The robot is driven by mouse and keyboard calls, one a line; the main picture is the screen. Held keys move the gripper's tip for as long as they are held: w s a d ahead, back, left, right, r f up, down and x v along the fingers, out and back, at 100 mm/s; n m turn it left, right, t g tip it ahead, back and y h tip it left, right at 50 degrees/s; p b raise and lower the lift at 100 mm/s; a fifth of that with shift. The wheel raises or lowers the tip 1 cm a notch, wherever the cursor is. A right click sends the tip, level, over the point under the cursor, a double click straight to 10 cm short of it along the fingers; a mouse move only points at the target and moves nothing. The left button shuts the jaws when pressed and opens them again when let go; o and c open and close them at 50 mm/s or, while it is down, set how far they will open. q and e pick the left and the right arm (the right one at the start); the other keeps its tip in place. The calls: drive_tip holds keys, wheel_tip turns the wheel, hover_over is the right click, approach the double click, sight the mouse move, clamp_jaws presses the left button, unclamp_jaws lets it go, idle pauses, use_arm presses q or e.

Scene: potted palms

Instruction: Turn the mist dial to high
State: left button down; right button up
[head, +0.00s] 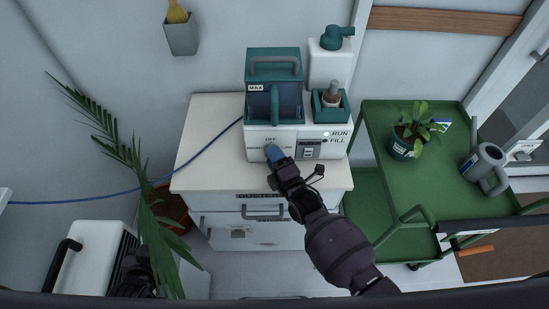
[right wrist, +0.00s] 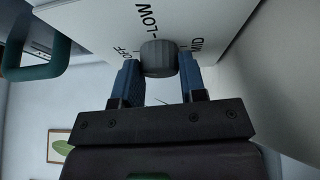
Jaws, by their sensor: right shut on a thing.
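The mist machine (head: 258,136) is a white box with a teal tank, standing on the cabinet. Its mist dial (right wrist: 158,58) is a grey ribbed knob on the front panel, with OFF, LOW and MID printed around it in the right wrist view. My right gripper (head: 274,153) reaches the panel below the OFF label. In the right wrist view its blue fingers (right wrist: 158,68) are shut on the dial, one on each side. The dial's pointer and the high mark cannot be made out.
A small brown-capped bottle (head: 331,95) sits in the teal holder. A white bottle (head: 325,66) stands behind. A green cart (head: 450,180) with a potted plant (head: 403,147) and grey watering can (head: 484,167) is at right. A palm (head: 150,205) leans at left.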

idle(0.5)
drive_tip(key=o, duration=0.9)
drive_tip(key=v, duration=1)
drive_tip(key=shift+s+d+f, duration=0.1)
drive_tip(key=shift+s+d, duration=0.1)
drive_tip(key=shift+s, duration=0.15)
